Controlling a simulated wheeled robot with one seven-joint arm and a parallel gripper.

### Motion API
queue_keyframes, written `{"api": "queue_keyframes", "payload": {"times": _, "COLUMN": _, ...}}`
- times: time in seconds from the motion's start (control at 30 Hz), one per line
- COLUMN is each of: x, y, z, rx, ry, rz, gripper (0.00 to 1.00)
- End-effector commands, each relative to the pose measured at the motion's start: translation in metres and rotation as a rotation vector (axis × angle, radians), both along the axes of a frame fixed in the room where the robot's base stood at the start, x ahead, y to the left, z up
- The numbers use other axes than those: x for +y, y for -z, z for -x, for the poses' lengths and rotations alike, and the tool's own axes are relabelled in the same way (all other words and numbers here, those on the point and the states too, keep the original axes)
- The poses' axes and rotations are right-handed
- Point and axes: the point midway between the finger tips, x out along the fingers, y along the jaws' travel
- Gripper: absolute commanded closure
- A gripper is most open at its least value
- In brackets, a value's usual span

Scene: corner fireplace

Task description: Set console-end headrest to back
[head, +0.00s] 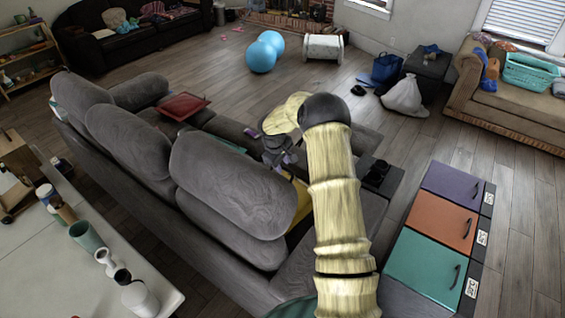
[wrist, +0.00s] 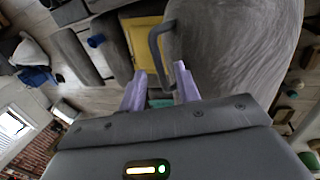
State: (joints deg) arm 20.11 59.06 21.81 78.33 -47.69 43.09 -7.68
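A dark grey sofa with several padded headrests runs diagonally through the head view. The nearest large headrest (head: 225,180), which looks like the console-end one, leans at the sofa's right end. It also fills the upper right of the wrist view (wrist: 230,50). A dark grey loop handle (wrist: 154,42) stands at its left edge in the wrist view. My gripper (wrist: 160,82) has two lavender fingers, spread apart, with the handle's lower end between or just beyond them; contact cannot be told. In the head view my gripper (head: 285,158) is partly hidden by my arm, at the headrest's front side.
A cabinet with purple, orange and teal doors (head: 440,225) stands to the right. A yellow panel (wrist: 148,42) lies beside the handle. A red tray (head: 182,106) rests on the sofa. A white table (head: 85,240) with cups is behind it.

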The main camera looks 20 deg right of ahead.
Motion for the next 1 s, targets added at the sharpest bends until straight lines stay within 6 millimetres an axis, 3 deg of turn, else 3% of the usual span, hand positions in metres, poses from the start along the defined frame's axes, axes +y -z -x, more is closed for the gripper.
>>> {"api": "queue_keyframes", "payload": {"times": 0.2, "x": -0.0032, "y": 0.0126, "z": -0.0018, "rx": 0.000, "ry": 0.001, "rz": 0.000, "gripper": 0.67}}
{"api": "queue_keyframes", "payload": {"times": 0.43, "x": -0.0032, "y": 0.0131, "z": -0.0019, "rx": -0.001, "ry": 0.001, "rz": 0.001, "gripper": 0.67}}
{"api": "queue_keyframes", "payload": {"times": 0.6, "x": -0.0031, "y": 0.0129, "z": -0.0019, "rx": -0.001, "ry": 0.000, "rz": 0.001, "gripper": 0.99}}
{"api": "queue_keyframes", "payload": {"times": 1.0, "x": -0.0020, "y": 0.0125, "z": -0.0014, "rx": -0.004, "ry": 0.000, "rz": 0.006, "gripper": 1.00}}
